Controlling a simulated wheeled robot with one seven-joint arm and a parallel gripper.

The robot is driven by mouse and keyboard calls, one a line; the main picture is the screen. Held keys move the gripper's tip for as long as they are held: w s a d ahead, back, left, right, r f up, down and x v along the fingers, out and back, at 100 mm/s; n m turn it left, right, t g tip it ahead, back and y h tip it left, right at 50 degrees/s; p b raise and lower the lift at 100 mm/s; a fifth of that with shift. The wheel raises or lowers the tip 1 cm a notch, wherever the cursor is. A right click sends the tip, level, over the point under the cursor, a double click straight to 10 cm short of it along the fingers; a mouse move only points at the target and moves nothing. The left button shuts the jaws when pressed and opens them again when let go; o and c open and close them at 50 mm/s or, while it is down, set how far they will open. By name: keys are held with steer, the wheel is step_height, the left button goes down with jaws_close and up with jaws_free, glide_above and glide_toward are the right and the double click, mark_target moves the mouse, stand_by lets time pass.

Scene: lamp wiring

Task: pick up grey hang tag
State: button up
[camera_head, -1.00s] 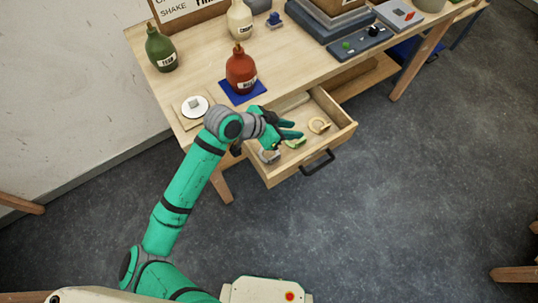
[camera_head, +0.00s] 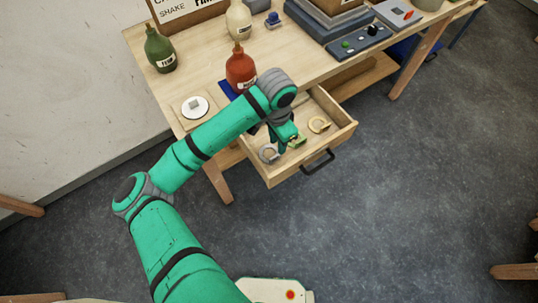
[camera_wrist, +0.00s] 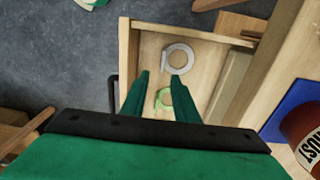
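The grey hang tag (camera_head: 268,153) is a ring-shaped piece lying in the open wooden drawer (camera_head: 337,143), at the drawer's left end. In the wrist view the grey tag (camera_wrist: 178,56) lies flat just beyond my fingertips, clear of both. My gripper (camera_wrist: 159,76) is open and empty, pointing down into the drawer. It also shows in the head view (camera_head: 282,147), between the grey tag and a green tag (camera_head: 298,141). The green tag (camera_wrist: 166,99) lies between my fingers in the wrist view, partly hidden. I cannot tell my exact height above them.
A beige ring tag (camera_head: 319,125) lies at the drawer's right end. Drawer walls surround the tags, and a black handle (camera_head: 318,162) is on the front. A red bottle (camera_head: 241,70) stands on a blue mat (camera_head: 228,88) on the table above. Open floor lies before the drawer.

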mark_target(275, 156)
steer(key=shift+a, duration=0.15)
steer(key=f, duration=1)
steer(key=shift+s+a+f, duration=0.1)
steer(key=shift+a+f, duration=0.15)
steer(key=shift+f, duration=0.05)
jaws_close()
